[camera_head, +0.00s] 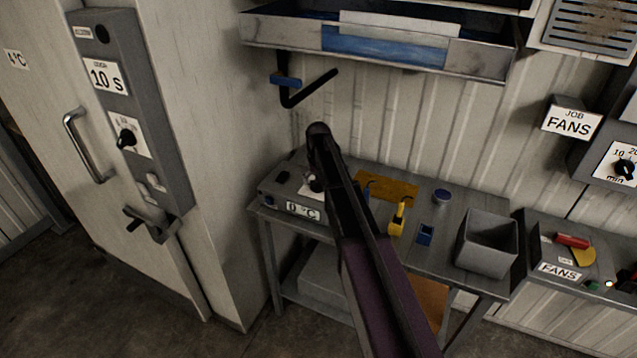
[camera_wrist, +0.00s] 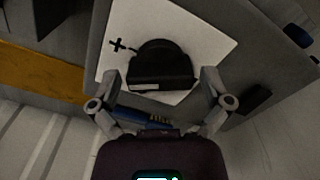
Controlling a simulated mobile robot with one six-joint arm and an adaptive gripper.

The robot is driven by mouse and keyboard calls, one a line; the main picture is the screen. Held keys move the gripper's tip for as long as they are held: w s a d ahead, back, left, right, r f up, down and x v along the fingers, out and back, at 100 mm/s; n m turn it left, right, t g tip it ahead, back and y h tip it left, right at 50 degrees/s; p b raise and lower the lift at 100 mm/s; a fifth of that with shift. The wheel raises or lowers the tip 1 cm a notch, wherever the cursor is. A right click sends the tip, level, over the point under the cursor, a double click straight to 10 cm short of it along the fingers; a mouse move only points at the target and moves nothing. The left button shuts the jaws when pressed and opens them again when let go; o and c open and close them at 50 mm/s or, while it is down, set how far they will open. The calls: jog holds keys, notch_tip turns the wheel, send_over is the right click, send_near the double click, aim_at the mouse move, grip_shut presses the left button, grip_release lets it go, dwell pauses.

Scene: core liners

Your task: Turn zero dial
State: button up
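The zero dial is a black knob (camera_wrist: 160,68) on a white plate (camera_wrist: 205,45) with a plus mark, seen close up in the wrist view. In the head view, a grey box labelled 0 °C (camera_head: 303,210) stands on the bench, and my arm covers much of its top. My gripper (camera_wrist: 160,82) is open, with one finger on each side of the knob. A gap shows between each finger and the knob. I cannot tell how far the fingertips are from the plate. The head view does not show the fingertips clearly.
The bench (camera_head: 455,210) also holds a yellow board (camera_head: 390,186), a yellow-handled tool (camera_head: 398,216), a blue-topped round tin (camera_head: 441,196) and a grey bin (camera_head: 487,243). A shelf (camera_head: 480,62) hangs above. A tall cabinet with a control box (camera_head: 130,110) stands at left.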

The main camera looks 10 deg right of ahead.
jog(key=shift+n, duration=0.4)
jog(key=n, duration=0.5)
jog(key=shift+n, duration=0.4)
jog(key=n, duration=0.5)
jog(key=shift+r+n, duration=0.2)
jog(key=shift+n, duration=0.1)
notch_tip(320, 180, up, 14)
jog(key=p, duration=1.4)
jog(key=s+f+m+b, duration=0.5)
jog(key=s+f+b, duration=0.3)
jog(key=s, duration=0.7)
jog(key=s+a+f+m+b, duration=0.1)
jog(key=s+f+m+b, duration=0.4)
jog(key=s, duration=1)
jog(key=shift+s+f+m+b, duration=0.25)
jog(key=shift+f+m+b, duration=0.15)
jog(key=shift+f+b, duration=1.2)
jog(key=shift+a+f, duration=0.1)
